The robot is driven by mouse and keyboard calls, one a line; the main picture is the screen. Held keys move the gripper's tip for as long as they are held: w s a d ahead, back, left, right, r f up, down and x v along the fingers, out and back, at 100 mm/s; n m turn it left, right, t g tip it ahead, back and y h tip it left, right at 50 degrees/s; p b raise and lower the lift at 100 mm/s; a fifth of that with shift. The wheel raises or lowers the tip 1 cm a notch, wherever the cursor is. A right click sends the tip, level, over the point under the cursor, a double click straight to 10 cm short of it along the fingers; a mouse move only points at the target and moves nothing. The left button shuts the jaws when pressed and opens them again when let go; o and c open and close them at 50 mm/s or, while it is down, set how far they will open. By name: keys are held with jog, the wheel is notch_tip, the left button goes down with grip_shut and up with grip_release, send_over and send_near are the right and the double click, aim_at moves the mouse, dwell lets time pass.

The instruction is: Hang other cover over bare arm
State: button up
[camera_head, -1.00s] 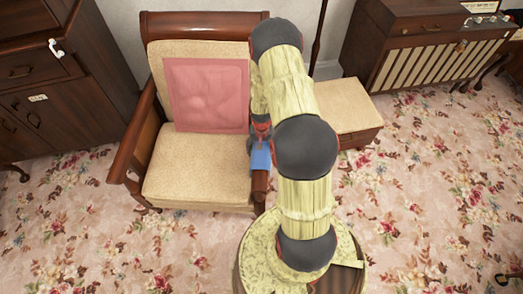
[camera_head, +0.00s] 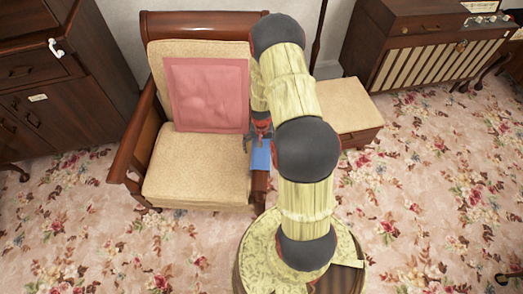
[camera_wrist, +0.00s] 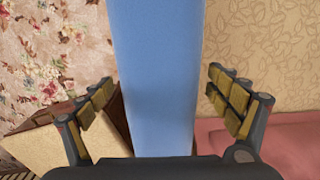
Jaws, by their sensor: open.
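A blue cloth cover (camera_head: 260,158) lies over the chair's right armrest, and part of that armrest's brown wood (camera_head: 260,183) shows below it. In the wrist view the blue cover (camera_wrist: 157,75) runs as a straight band up the middle. My gripper (camera_head: 260,138) is open just above the cover. In the wrist view its fingers (camera_wrist: 160,88) stand apart on either side of the cover, with visible gaps. The left armrest (camera_head: 143,130) is bare brown wood. My arm hides part of the right armrest's back end.
The beige armchair seat (camera_head: 197,170) is empty, with a pink cushion (camera_head: 207,95) against the back. A low box with a beige top (camera_head: 345,105) stands right of the chair. Dark cabinets (camera_head: 60,75) are at left, a wooden console (camera_head: 420,45) at back right.

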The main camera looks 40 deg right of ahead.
notch_tip(320, 180, up, 10)
jog(key=shift+r, duration=0.2)
jog(key=shift+n+g+y, duration=0.4)
jog(key=shift+n+g, duration=0.1)
jog(key=shift+g, duration=0.1)
jog(key=s+a, duration=0.1)
jog(key=s, duration=0.1)
jog(key=s+a, duration=0.1)
jog(key=s, duration=0.1)
jog(key=shift+a+f, duration=0.15)
jog(key=shift+a, duration=0.15)
jog(key=shift+s+a+r, duration=0.35)
jog(key=shift+s+r, duration=0.1)
jog(key=shift+r, duration=0.2)
jog(key=shift+s+a+r, duration=0.35)
jog(key=shift+s+r, duration=0.05)
jog(key=shift+r, duration=0.2)
jog(key=s+a+r+n+t+p, duration=0.1)
jog(key=s+a+r+n+t, duration=0.1)
jog(key=a+r, duration=0.5)
jog(key=s+a+r+n+t+p, duration=0.2)
jog(key=a+r, duration=0.6)
jog(key=r, duration=1.2)
jog(key=s+a+r+n+t+p, duration=0.1)
jog(key=s+a+r+n, duration=0.3)
jog(key=a+r, duration=0.4)
notch_tip(320, 180, up, 6)
jog(key=shift+s+r+n+t+h, duration=0.1)
jog(key=shift+s+n+t+h, duration=0.25)
jog(key=shift+t, duration=0.55)
